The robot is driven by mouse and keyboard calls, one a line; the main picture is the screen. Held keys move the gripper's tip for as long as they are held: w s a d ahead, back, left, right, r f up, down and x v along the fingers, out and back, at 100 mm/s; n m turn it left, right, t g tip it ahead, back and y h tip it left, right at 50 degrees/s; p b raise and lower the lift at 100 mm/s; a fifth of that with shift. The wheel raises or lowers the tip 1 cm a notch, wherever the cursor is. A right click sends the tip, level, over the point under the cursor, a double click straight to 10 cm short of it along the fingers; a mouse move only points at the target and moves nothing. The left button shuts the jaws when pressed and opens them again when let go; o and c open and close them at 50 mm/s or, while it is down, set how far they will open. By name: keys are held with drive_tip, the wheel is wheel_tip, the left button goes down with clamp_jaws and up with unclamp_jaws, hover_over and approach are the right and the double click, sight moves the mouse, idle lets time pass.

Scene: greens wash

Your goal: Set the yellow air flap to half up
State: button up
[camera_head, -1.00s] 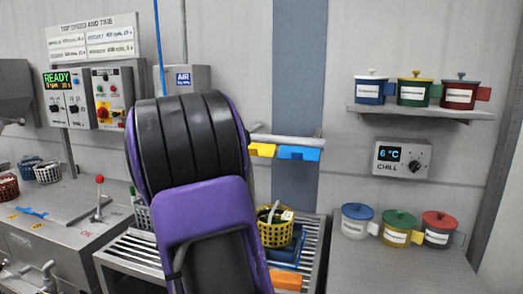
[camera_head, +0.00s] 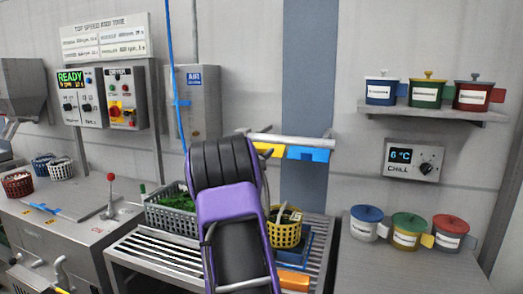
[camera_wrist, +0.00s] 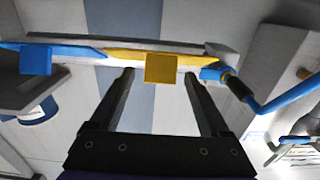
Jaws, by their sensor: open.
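The yellow air flap (camera_head: 270,150) hangs under a grey bar on the back wall, left of the blue flap (camera_head: 308,154). My arm partly covers its left side in the head view. In the wrist view the yellow flap (camera_wrist: 127,57) is a long strip with a square tab facing me. My gripper (camera_wrist: 158,74) is open and empty, its two fingers pointing at the bar. The tab appears between the fingertips; whether they touch it I cannot tell. My gripper is hidden behind my arm in the head view.
The blue flap (camera_wrist: 36,60) is close beside the yellow one. A blue bent hose (camera_wrist: 285,98) runs close to one finger. Below the bar, a yellow basket (camera_head: 284,232) and a grey basket of greens (camera_head: 170,213) stand on the slatted rack (camera_head: 145,251).

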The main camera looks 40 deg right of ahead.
drive_tip(key=shift+x, duration=1)
clamp_jaws()
idle(0.8)
